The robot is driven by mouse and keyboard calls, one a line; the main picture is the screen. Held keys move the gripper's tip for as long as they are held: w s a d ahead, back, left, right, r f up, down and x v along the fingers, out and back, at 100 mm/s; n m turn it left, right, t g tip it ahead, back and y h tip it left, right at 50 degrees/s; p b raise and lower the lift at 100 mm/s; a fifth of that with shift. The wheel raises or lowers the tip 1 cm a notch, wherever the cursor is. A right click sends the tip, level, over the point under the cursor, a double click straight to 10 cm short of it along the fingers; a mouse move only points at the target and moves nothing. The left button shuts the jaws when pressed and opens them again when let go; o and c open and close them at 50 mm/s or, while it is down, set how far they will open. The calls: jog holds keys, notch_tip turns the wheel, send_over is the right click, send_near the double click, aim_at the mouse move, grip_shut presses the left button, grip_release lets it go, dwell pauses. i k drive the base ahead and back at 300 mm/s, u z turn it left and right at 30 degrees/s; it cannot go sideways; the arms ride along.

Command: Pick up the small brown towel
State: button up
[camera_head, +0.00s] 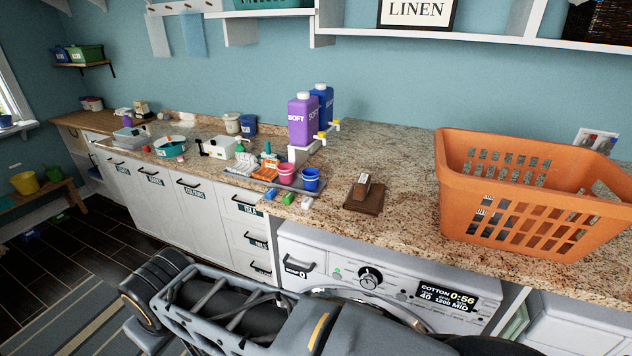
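The small brown towel (359,205) lies flat on the granite counter (400,160), near its front edge and above the washing machine. A brown brush or block-like item with a pale top (362,187) stands on the towel and covers part of it. My arm crosses the bottom of the view, in front of the washer and below the counter. My gripper's fingertips do not show clearly, so nothing can be told of them.
A large orange laundry basket (530,215) stands right of the towel. The washing machine (400,280) is below. Bare counter lies between towel and basket.

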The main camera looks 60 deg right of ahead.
aim_at(365, 196)
jog(key=i, duration=2.1)
jog(key=z, duration=4)
jog(key=i, duration=0.5)
